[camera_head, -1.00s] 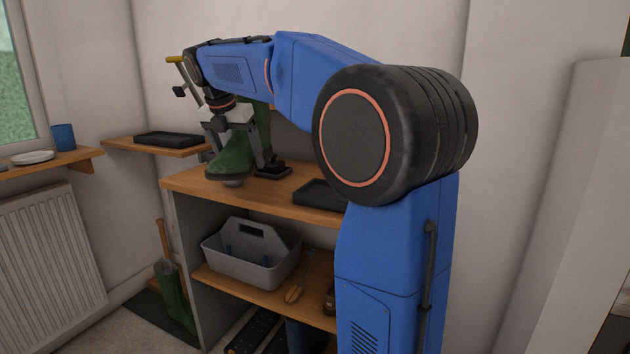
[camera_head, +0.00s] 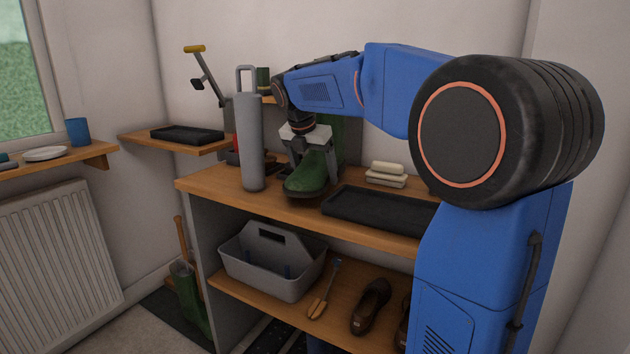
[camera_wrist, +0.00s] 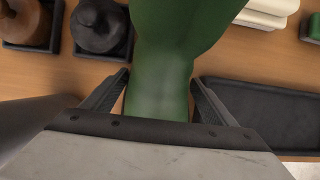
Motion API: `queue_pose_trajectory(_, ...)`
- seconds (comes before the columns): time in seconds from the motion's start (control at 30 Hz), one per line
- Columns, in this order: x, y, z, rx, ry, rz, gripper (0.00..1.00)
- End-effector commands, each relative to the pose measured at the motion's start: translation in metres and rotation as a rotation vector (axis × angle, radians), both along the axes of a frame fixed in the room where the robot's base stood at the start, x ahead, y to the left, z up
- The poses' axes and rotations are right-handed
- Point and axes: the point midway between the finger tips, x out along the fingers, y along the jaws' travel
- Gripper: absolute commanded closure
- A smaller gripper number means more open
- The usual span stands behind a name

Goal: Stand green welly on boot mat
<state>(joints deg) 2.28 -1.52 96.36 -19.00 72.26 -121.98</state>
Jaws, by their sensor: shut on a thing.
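The green welly (camera_head: 309,176) is upright at the bench top, toe towards the camera. I cannot tell whether its sole touches the wood. My gripper (camera_head: 312,168) is shut on it; in the wrist view the welly (camera_wrist: 162,85) fills the space between the two fingers (camera_wrist: 162,98). Part of the welly is hidden behind my gripper and arm. A black, low-rimmed tray, which may be the boot mat (camera_head: 375,209), lies just right of the welly. It shows right of the welly in the wrist view (camera_wrist: 262,108), apart from it.
A tall grey bottle (camera_head: 251,145) stands close left of the welly. Pale stacked bars (camera_head: 385,178) sit behind the tray. Another black tray (camera_head: 187,135) lies on the left shelf. A grey caddy (camera_head: 272,262) and brown shoes (camera_head: 371,305) are below. Another green boot (camera_head: 190,297) stands on the floor.

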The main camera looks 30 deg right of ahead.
Motion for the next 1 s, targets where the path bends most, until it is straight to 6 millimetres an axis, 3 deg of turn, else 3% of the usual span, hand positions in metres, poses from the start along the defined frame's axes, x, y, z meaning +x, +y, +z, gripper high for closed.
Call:
queue_pose_trajectory(0.2,0.0,0.0,-0.023,-0.001,-0.002,0.001,0.68)
queue_pose_trajectory(0.57,0.0,0.0,-0.026,-0.001,-0.001,0.001,0.68)
queue_pose_trajectory(0.6,0.0,0.0,-0.027,0.0,0.0,0.001,0.13)
queue_pose_trajectory(0.63,0.0,0.0,-0.026,0.0,0.0,0.001,0.06)
queue_pose_trajectory(0.67,0.0,0.0,-0.026,0.0,0.0,0.001,0.01)
queue_pose_trajectory(1.0,0.0,0.0,-0.024,-0.001,-0.001,0.001,0.01)
